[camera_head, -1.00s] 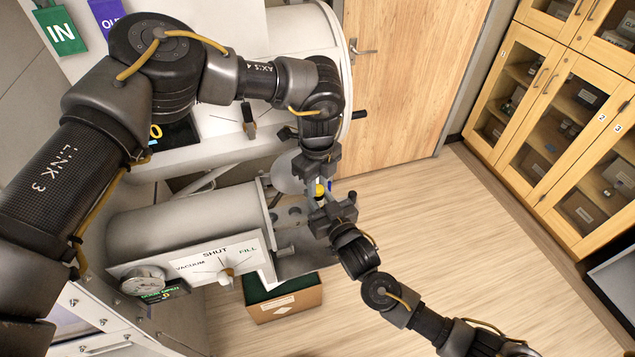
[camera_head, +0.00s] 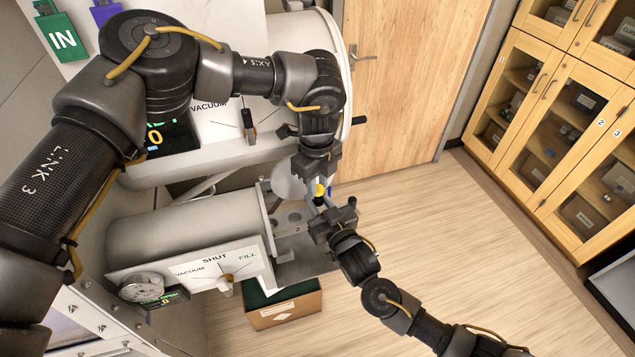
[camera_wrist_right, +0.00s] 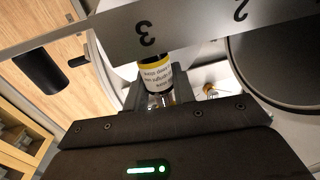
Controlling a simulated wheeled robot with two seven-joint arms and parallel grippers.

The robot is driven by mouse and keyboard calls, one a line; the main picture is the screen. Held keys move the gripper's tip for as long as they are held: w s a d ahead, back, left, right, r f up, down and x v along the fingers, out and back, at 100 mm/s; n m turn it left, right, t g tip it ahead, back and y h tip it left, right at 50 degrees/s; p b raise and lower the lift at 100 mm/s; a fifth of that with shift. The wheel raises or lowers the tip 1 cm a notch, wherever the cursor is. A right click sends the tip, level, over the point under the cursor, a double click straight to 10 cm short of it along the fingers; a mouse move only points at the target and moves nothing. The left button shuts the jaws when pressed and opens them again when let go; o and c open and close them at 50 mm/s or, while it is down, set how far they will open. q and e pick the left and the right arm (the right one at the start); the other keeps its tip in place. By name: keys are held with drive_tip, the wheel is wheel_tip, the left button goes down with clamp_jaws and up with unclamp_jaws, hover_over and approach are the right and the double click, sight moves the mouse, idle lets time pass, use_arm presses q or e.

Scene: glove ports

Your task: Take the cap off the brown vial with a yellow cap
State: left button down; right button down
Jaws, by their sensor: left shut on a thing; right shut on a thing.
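The brown vial with a yellow cap is mostly hidden between my grippers in the head view, where its yellow cap (camera_head: 320,190) shows as a small spot. My left gripper (camera_head: 319,181) comes down from above and is shut at the cap. My right gripper (camera_head: 327,213) is just below it, shut on the vial. In the right wrist view the vial (camera_wrist_right: 157,76) shows its white label with yellow bands and upside-down print between my right fingers (camera_wrist_right: 160,95). I cannot tell whether the cap is still seated on the vial.
A metal plate (camera_wrist_right: 185,28) numbered 3 and 2 crosses the right wrist view close to the vial. A tray with round holes (camera_head: 293,218) extends from the small chamber (camera_head: 190,226). An open box (camera_head: 283,311) stands below. The floor on the right is clear.

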sight(318, 188)
use_arm(q)
drive_tip(key=shift+r, duration=1.95)
use_arm(e)
drive_tip(key=shift+f, duration=0.1)
drive_tip(key=c, duration=1.1)
unclamp_jaws()
use_arm(q)
drive_tip(key=shift+f, duration=0.3)
use_arm(e)
drive_tip(key=shift+s+d+f, duration=0.1)
drive_tip(key=shift+s+d, duration=0.15)
drive_tip(key=shift+s, duration=0.2)
use_arm(q)
wheel_tip(318, 188, down, 3)
drive_tip(key=b, duration=0.3)
drive_tip(key=shift+f+b, duration=0.15)
drive_tip(key=shift+b, duration=0.25)
use_arm(e)
drive_tip(key=v, duration=1.1)
